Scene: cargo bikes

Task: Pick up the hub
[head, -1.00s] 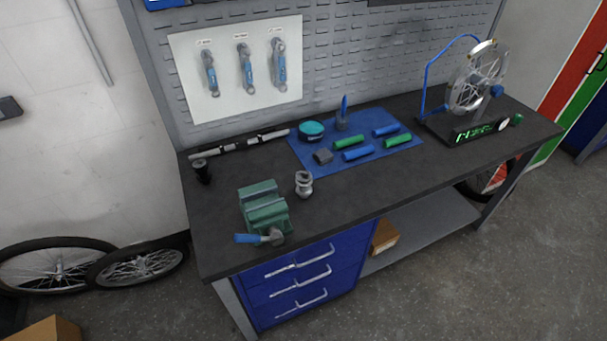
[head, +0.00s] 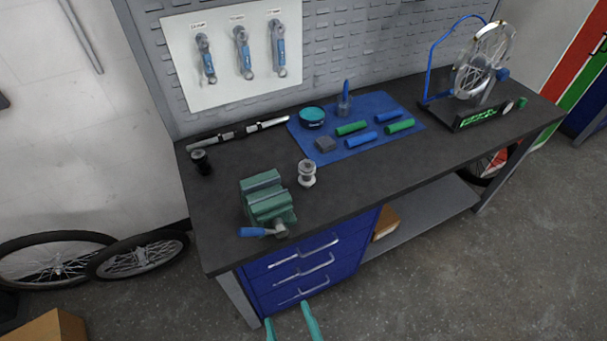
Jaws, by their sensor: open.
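The hub (head: 307,173), a small silver spool-shaped part, stands upright on the dark workbench (head: 350,193), just right of the green vise (head: 265,197). My gripper (head: 290,322) shows at the bottom edge as two teal fingers, apart and empty. It is in front of the bench drawers, well below the hub in the picture, and touches nothing that I can see. The rest of my gripper is cut off by the frame.
The vise's blue handle (head: 252,232) points left at the bench front. A blue mat (head: 372,144) behind the hub holds several grips, a teal-lidded tin (head: 312,117) and a grey block. A wheel stand (head: 478,85) is at right. Bench top right of the hub is clear.

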